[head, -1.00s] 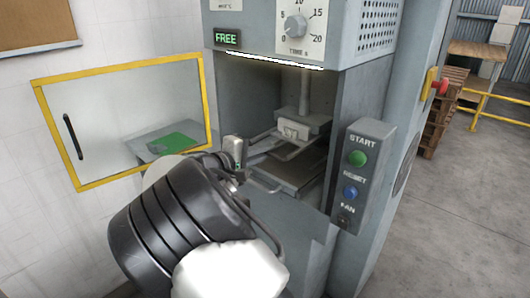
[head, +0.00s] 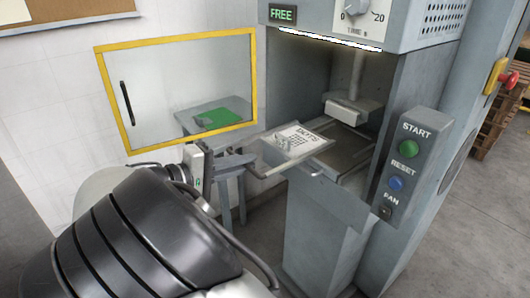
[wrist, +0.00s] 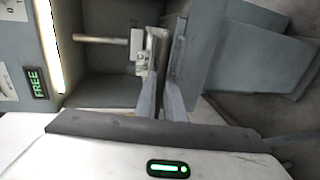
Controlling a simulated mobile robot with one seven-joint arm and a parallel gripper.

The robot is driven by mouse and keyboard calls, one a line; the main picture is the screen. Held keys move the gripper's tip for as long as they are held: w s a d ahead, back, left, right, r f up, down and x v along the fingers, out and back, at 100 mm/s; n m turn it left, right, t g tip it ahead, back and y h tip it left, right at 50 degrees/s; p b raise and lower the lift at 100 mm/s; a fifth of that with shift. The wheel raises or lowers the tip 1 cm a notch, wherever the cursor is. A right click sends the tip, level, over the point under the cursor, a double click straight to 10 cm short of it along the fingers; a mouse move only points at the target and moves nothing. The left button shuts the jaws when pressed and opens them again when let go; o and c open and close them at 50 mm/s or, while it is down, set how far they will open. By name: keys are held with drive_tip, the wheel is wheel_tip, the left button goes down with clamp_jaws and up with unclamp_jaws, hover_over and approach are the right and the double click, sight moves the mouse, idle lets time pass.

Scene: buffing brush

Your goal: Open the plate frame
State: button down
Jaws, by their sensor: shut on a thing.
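The plate frame (head: 268,168) is a thin metal frame at the press opening, extending left out of the machine in the head view. A pale plate with dark printed marks (head: 303,138) shows within it. My gripper (head: 246,162) is shut on the frame's left outer end. In the wrist view my fingers (wrist: 161,88) reach in along the frame, which is seen nearly edge-on. The exact grip contact is too small to tell. The flat grey bed (head: 350,147) lies to the right, below the press head (head: 352,108), and is largely uncovered.
The yellow-edged clear door (head: 178,85) stands open at left. A small table with a green top (head: 213,118) is behind it. The display (head: 283,14) reads FREE.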

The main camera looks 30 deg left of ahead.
drive_tip(key=shift+f+v, duration=0.25)
drive_tip(key=shift+v, duration=0.9)
drive_tip(key=c, duration=1.8)
unclamp_jaws()
drive_tip(key=shift+c, duration=0.2)
drive_tip(key=p+v, duration=0.2)
drive_tip(key=v, duration=1.5)
drive_tip(key=shift+s+a, duration=0.2)
drive_tip(key=shift+s, duration=0.05)
drive_tip(key=shift+f, duration=0.1)
